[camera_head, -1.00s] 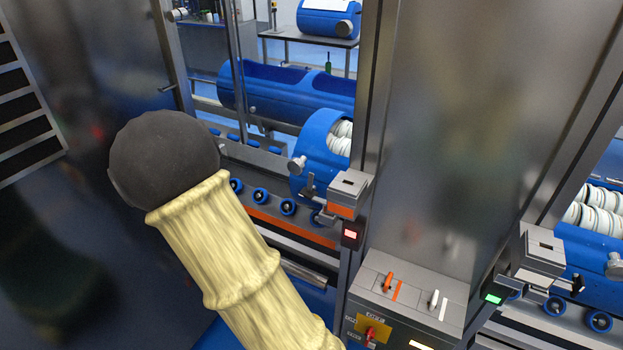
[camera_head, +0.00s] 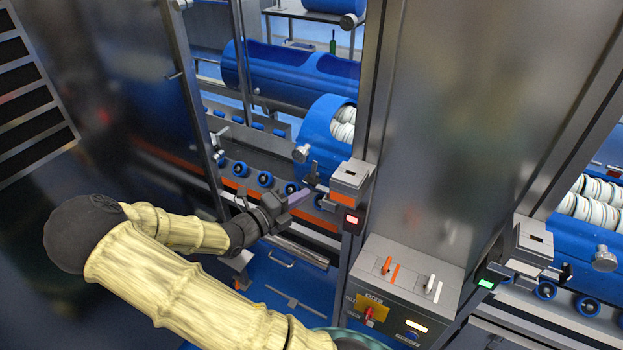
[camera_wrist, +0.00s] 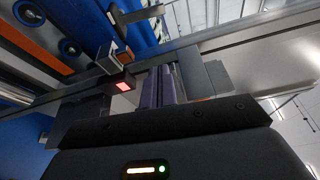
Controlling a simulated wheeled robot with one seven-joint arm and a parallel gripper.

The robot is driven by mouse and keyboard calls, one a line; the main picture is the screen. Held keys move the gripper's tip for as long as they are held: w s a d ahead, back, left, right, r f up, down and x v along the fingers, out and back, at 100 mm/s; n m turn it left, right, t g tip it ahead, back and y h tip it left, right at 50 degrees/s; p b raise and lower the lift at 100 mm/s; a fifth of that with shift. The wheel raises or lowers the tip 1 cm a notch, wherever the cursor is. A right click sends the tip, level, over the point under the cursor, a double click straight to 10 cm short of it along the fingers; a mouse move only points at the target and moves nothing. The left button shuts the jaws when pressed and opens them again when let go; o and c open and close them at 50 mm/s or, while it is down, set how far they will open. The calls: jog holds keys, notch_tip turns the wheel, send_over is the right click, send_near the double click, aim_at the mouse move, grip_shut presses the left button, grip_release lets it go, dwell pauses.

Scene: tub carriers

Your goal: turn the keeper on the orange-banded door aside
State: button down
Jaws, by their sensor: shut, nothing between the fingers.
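The orange-banded latch box (camera_head: 346,190) sits on the door post, with a red-lit indicator (camera_head: 351,219) below it. A small dark lever, which looks like the keeper (camera_head: 311,174), stands upright at the box's left side. My gripper (camera_head: 304,194) reaches in from the left, its purple-grey fingers shut and empty, just below and left of the lever. I cannot tell whether they touch it. In the wrist view the shut fingers (camera_wrist: 166,84) point toward a metal rail, right of the red indicator (camera_wrist: 122,86). The lever is hard to make out there.
A blue tub (camera_head: 322,128) with white discs lies behind the latch, above blue rollers (camera_head: 264,179). A control panel (camera_head: 405,290) with orange and white switches stands below right. A second latch with a green light (camera_head: 486,284) is at the right. A steel panel stands between them.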

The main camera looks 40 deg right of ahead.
aim_at(316, 168)
jog(key=d+p, duration=0.5)
jog(key=d, duration=0.5)
jog(key=w, duration=0.1)
jog(key=w+a+p, duration=0.1)
jog(key=w, duration=0.2)
jog(key=shift+w+a+p, duration=0.15)
jog(key=shift+a+p, duration=0.15)
jog(key=shift+w+a+f+b, duration=0.1)
jog(key=shift+b, duration=0.25)
jog(key=b, duration=0.2)
jog(key=shift+w+a+f+b, duration=0.1)
jog(key=shift+w+a+b, duration=0.05)
jog(key=shift+w+b, duration=0.2)
jog(key=shift+w+a+r+n+b, duration=0.15)
jog(key=shift+w+r+n+b, duration=0.2)
jog(key=shift+b, duration=0.4)
